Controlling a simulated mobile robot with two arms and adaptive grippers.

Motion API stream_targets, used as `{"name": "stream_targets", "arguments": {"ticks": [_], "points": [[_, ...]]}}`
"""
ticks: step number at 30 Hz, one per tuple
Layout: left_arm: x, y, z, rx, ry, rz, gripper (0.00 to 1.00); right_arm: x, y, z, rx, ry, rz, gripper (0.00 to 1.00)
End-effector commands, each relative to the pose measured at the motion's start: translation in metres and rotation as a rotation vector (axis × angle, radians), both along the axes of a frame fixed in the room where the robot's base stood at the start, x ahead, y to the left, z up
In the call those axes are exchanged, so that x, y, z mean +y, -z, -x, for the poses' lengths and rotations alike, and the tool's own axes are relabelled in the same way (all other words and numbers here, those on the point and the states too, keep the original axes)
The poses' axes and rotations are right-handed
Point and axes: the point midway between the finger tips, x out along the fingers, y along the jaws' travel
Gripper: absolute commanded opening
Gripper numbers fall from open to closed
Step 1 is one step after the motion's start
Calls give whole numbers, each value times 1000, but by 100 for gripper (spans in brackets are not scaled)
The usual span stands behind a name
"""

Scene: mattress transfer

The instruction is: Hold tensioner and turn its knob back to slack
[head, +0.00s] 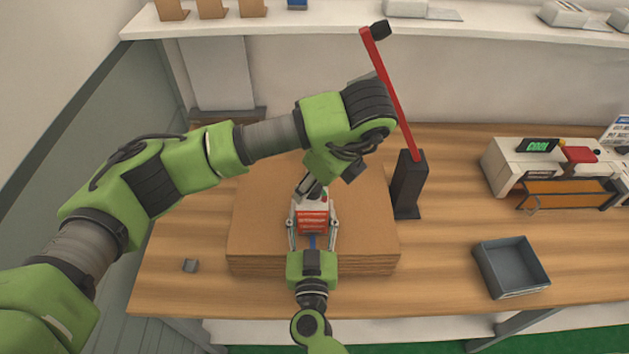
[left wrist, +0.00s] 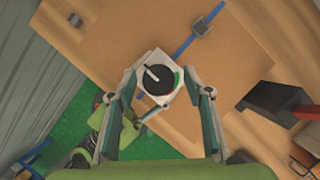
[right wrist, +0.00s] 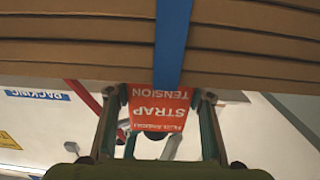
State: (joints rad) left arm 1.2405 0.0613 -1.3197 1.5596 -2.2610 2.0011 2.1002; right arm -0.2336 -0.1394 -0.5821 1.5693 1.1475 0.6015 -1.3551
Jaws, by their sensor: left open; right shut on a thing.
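The tensioner (head: 312,221) is a white box with a red front at the near edge of the cardboard stack. Its label reads STRAP TENSION, upside down in the right wrist view (right wrist: 160,105). My right gripper (head: 313,224) is shut on its sides. The round black knob (left wrist: 154,80) on top has a white pointer aimed up-left in the left wrist view and a green mark at its right. My left gripper (left wrist: 168,88) is open above the knob, a finger on either side. I cannot tell whether they touch it. In the head view, this gripper partly hides the knob.
A blue strap (left wrist: 185,48) with a grey buckle (left wrist: 200,28) crosses the cardboard stack (head: 258,215). A black post (head: 408,185) with a red arm (head: 392,95) stands right of the stack. A grey tray (head: 510,268) and a small grey block (head: 190,265) lie on the table.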

Motion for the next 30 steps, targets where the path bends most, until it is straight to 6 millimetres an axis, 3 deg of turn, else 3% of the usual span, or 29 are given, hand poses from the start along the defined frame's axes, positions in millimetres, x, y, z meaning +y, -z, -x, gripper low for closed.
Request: {"name": "stream_targets", "arguments": {"ticks": [8,21,30], "points": [[-6,-17,4,-3,5,0,46,-1,-3,-1,-5,2,0,2],[-28,-95,26,-3,1,-1,46,-1,-2,-1,-5,2,0,2],[-33,-111,32,2,1,0,46,-1,-2,-1,-5,2,-1,2]]}}
